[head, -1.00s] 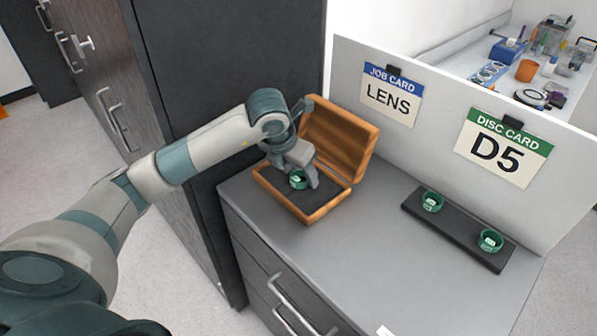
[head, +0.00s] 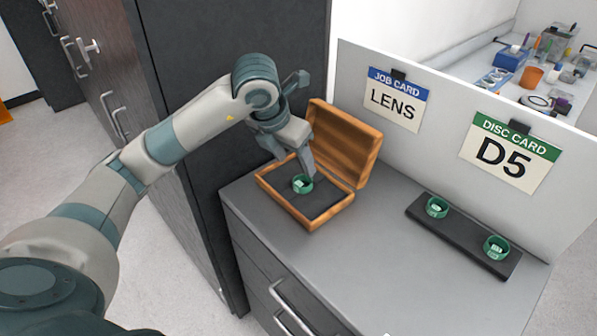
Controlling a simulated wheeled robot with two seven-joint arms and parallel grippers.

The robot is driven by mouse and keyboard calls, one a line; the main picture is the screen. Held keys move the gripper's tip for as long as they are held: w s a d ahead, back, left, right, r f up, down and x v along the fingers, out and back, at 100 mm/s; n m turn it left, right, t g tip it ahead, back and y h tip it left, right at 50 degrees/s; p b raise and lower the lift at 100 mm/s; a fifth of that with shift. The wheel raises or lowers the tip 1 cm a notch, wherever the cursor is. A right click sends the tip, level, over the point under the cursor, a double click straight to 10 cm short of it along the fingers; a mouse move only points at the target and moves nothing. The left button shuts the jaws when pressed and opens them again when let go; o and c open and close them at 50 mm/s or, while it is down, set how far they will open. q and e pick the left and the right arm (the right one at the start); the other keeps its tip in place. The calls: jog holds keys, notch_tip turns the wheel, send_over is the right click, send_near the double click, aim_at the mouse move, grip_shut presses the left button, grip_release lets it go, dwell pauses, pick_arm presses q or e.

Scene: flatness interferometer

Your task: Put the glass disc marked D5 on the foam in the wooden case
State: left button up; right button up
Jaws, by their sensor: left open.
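A green-ringed glass disc (head: 302,184) lies on the dark foam (head: 325,207) in the open wooden case (head: 308,222). Its small white label is too small to read. My left gripper (head: 294,172) is open just above and behind the disc, its fingers pointing down into the case and apparently clear of the disc. Two more green-ringed discs, one on the left (head: 437,207) and one on the right (head: 495,247), sit on a dark rack (head: 463,237); their marks are unreadable. My right gripper is not in view.
A disc card reading D5 (head: 508,153) and a job card reading LENS (head: 394,101) hang on the white panel (head: 440,133). The case's raised lid (head: 345,145) stands behind my gripper. The grey cabinet top (head: 385,255) is clear between case and rack.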

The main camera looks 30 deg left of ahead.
pick_arm(q)
jog(key=shift+v, duration=2)
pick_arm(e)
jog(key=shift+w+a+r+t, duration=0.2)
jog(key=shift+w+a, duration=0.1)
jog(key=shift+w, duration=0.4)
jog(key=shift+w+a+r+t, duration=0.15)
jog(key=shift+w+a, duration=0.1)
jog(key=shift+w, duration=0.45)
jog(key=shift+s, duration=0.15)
